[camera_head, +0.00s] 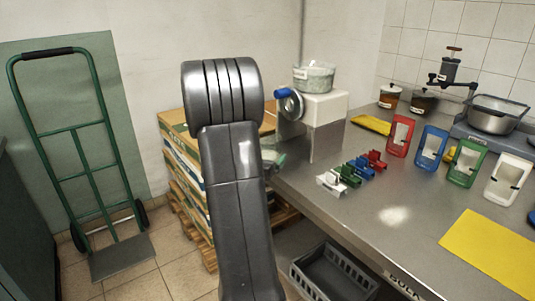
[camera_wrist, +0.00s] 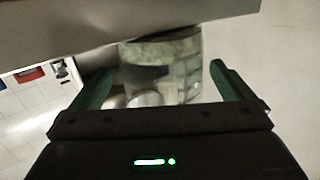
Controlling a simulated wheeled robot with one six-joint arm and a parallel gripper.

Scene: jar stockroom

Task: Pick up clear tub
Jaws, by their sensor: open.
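In the wrist view a clear tub (camera_wrist: 163,72), greenish and see-through with a paler band around one end, lies between the two green fingers of my gripper (camera_wrist: 160,70). The fingers are spread, with a gap to the tub on each side, and nothing is gripped. In the head view my own arm hides the gripper. A clear tub (camera_head: 314,80) with a pale label stands on a white stand there. A pale green object (camera_head: 272,158) shows partly beside my arm; I cannot tell which of these is the tub between the fingers.
The steel table (camera_head: 390,215) holds several coloured clips, coloured frames (camera_head: 432,145) and a yellow sheet (camera_head: 490,250). The white stand (camera_head: 328,105) is at its far left end. A dark crate (camera_head: 333,277) is below. A green hand truck (camera_head: 85,150) stands left.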

